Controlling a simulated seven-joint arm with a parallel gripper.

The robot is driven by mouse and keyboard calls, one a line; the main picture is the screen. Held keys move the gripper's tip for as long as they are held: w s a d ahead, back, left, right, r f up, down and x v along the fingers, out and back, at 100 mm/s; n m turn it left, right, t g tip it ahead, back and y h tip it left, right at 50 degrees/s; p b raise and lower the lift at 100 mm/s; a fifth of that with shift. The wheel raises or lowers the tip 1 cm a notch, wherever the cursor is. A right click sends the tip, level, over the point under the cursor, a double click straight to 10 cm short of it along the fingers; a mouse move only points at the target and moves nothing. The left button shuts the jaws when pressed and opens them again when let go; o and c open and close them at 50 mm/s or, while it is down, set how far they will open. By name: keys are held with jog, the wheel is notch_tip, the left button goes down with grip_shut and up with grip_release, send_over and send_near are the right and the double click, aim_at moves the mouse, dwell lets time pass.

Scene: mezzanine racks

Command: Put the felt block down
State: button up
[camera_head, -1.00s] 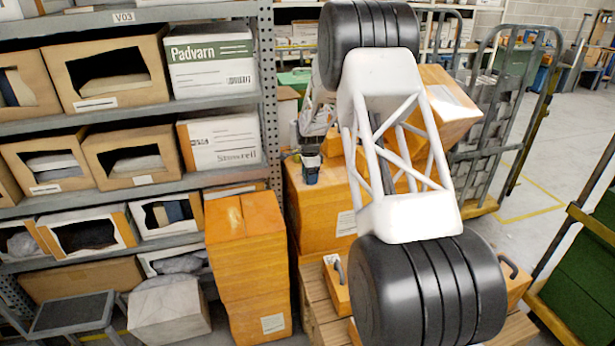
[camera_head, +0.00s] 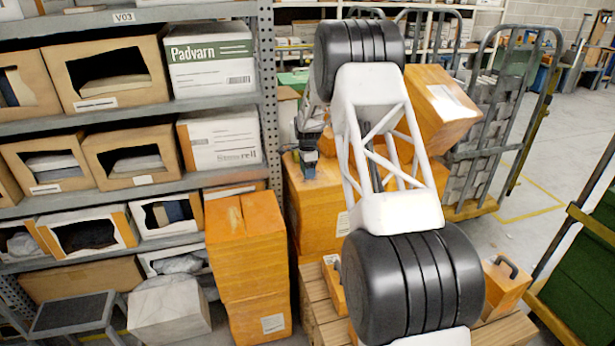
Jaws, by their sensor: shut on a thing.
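My gripper (camera_head: 307,156) is small in the head view, left of my large white and black arm links, over the orange boxes by the rack post. It points down and is shut on a small blue-grey block (camera_head: 309,171), which looks like the felt block. The block is at the top of an orange carton (camera_head: 318,205). I cannot tell whether its underside touches the carton. My fingers and the arm hide part of the block and carton top.
A shelf rack (camera_head: 268,100) with cartons stands close on the left. Stacked orange boxes (camera_head: 245,250) are in front of it. A tilted orange box (camera_head: 440,108) and a grey roll cage (camera_head: 490,130) are behind my arm. Open floor (camera_head: 555,160) lies at right.

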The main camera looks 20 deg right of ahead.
jog(key=shift+f, duration=1.6)
jog(key=shift+f, duration=0.1)
jog(key=o, duration=1)
jog(key=shift+c, duration=0.2)
notch_tip(320, 180, up, 12)
jog(key=shift+r, duration=0.1)
